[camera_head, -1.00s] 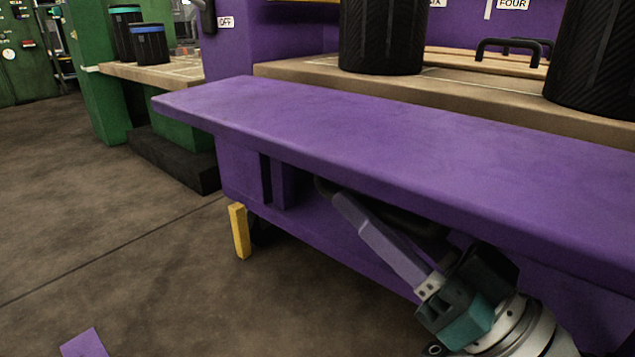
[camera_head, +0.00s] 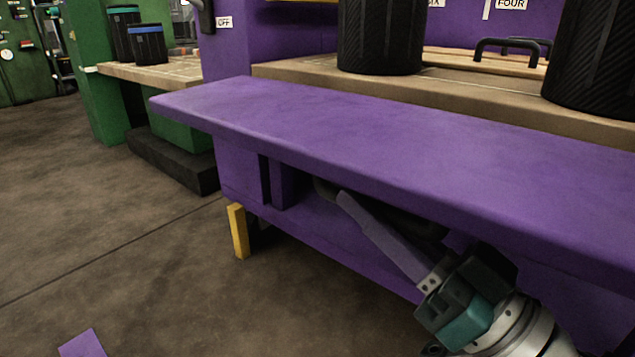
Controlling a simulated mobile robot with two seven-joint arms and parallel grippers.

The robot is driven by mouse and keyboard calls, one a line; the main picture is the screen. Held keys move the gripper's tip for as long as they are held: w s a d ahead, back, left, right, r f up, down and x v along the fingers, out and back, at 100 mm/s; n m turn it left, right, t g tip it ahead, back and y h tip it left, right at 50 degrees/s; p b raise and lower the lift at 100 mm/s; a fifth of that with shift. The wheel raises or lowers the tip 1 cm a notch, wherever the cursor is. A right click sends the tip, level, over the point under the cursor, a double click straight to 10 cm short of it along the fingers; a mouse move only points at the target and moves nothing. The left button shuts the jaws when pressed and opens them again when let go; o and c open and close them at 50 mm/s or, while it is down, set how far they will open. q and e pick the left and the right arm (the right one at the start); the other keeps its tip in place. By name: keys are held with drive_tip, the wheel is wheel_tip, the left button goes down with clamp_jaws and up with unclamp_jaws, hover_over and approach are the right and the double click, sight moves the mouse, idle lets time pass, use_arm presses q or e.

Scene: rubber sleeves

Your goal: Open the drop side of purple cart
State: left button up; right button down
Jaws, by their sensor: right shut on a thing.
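The purple cart (camera_head: 232,170) stands across the middle and right. Its long purple side panel (camera_head: 330,125) juts out toward me, broad face up, in front of the wooden bed. A dark handle (camera_head: 420,226) shows in part under the panel. My right gripper (camera_head: 345,200) reaches in from the lower right beneath the panel's edge, with one long finger visible against the handle. It is shut on the handle; the actual grip is partly hidden by the finger and the panel. My left gripper is not in view.
Large black ribbed cylinders (camera_head: 380,38) stand on the cart's wooden bed (camera_head: 480,98), with a black handle (camera_head: 510,45) between them. A yellow post (camera_head: 238,231) stands below the cart's left end. A green station (camera_head: 98,95) is at back left. The floor at left is largely clear.

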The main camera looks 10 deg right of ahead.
sight(373, 185)
idle(0.5)
drive_tip(key=r+p, duration=0.1)
drive_tip(key=r+m+p, duration=0.1)
drive_tip(key=p, duration=0.1)
drive_tip(key=r+m+h+p, duration=0.1)
drive_tip(key=shift+s+a+t+p, duration=0.2)
drive_tip(key=shift+a+t+p, duration=0.1)
drive_tip(key=shift+p, duration=0.05)
drive_tip(key=shift+r+m+h+p, duration=0.1)
drive_tip(key=shift+m+h+p, duration=0.2)
drive_tip(key=shift+m+p, duration=0.35)
drive_tip(key=c, duration=0.8)
unclamp_jaws()
drive_tip(key=shift+s, duration=0.1)
